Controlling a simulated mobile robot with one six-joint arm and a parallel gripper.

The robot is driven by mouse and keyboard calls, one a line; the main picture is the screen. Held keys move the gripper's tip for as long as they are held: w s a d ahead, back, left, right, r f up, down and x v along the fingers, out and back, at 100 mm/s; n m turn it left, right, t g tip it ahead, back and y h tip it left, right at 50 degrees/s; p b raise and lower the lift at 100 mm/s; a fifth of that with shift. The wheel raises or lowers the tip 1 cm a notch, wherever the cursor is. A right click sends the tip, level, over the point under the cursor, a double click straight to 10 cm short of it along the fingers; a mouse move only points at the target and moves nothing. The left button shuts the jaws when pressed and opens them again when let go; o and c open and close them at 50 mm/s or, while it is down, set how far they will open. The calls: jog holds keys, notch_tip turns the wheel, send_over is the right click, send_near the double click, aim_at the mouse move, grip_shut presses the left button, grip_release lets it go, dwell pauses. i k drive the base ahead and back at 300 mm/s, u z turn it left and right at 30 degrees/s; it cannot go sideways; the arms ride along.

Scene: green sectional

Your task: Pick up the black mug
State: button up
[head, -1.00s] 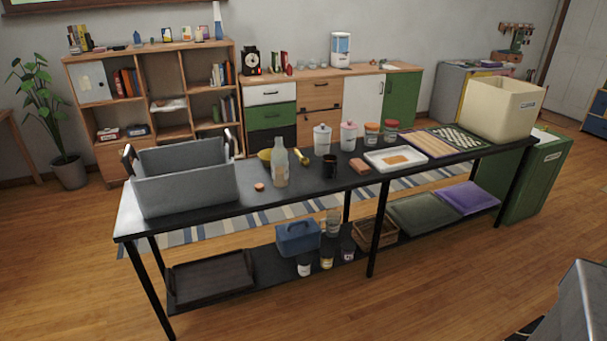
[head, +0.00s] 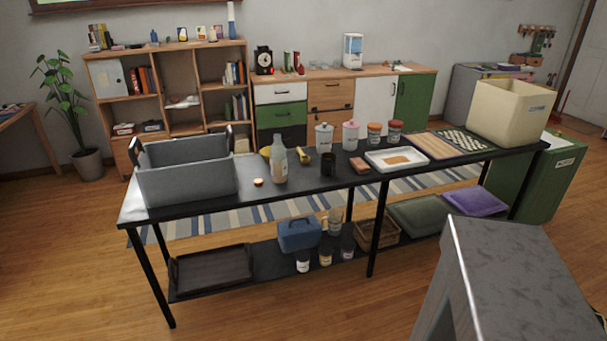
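The black mug (head: 328,165) stands upright on the long black table (head: 215,200), near its middle. A glass bottle (head: 279,160) stands to its left and a reddish-brown block (head: 359,165) lies to its right. My gripper is not in view, and nothing is touching the mug.
A grey bin (head: 187,180) fills the table's left end and a cream bin (head: 510,110) its right end. A white tray (head: 396,159) lies right of the mug. A grey metal surface (head: 520,280) fills the lower right foreground. Wooden floor before the table is clear at left.

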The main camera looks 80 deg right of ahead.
aim_at(328, 161)
jog(key=u, duration=0.55)
jog(key=k, duration=0.8)
jog(key=z, duration=4.2)
jog(key=i, duration=0.1)
jog(key=u, duration=3.15)
jog(key=i, duration=0.15)
jog(key=z, duration=0.2)
